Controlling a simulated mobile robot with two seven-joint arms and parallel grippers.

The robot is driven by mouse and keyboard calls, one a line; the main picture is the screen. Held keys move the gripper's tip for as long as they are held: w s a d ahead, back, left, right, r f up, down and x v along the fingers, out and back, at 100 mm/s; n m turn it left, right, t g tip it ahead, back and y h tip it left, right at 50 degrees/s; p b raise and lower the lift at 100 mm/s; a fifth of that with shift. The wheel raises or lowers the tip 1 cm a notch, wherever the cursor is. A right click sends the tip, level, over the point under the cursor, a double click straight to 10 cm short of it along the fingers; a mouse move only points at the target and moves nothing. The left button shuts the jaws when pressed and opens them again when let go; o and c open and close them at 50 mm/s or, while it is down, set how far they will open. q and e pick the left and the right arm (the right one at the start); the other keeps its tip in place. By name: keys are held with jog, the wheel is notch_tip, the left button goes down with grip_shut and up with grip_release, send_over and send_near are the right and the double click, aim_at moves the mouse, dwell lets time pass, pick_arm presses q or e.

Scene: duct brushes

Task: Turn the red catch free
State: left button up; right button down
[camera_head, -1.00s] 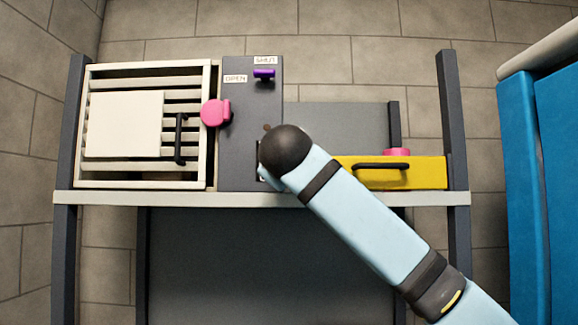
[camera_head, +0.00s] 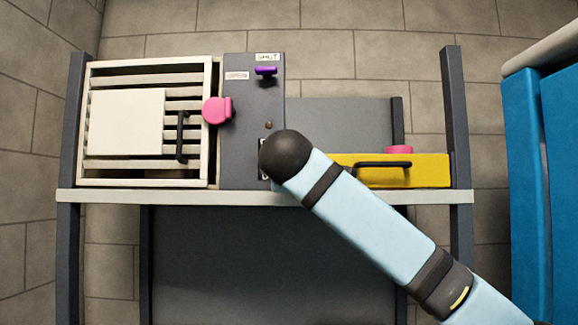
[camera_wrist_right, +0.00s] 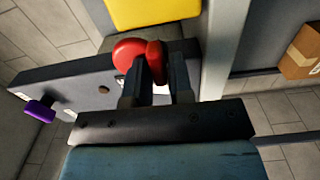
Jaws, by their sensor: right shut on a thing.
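The red catch (camera_wrist_right: 129,51) shows in the right wrist view, with a round red part and a red tab beside it. My right gripper (camera_wrist_right: 157,72) has its two fingers on either side of the tab and is shut on it. In the head view the dark joint of my right arm hides the catch and the fingers. The catch is at the lower right part of the grey panel (camera_head: 240,130). My left gripper is in neither view.
A purple knob (camera_head: 265,71) sits by the SHUT and OPEN labels. Left is a cream slatted frame (camera_head: 209,120) with a black handle (camera_head: 180,137) and pink catch (camera_head: 214,110). Right is a yellow front (camera_head: 430,171) with a black handle and pink piece (camera_head: 398,150). Blue furniture (camera_head: 525,180) stands far right.

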dwell(0.5)
jog(key=c, duration=1.1)
grip_release()
jog(key=shift+c, duration=0.2)
jog(key=s+b, duration=0.5)
jog(key=s, duration=0.9)
jog(key=shift+w, duration=0.1)
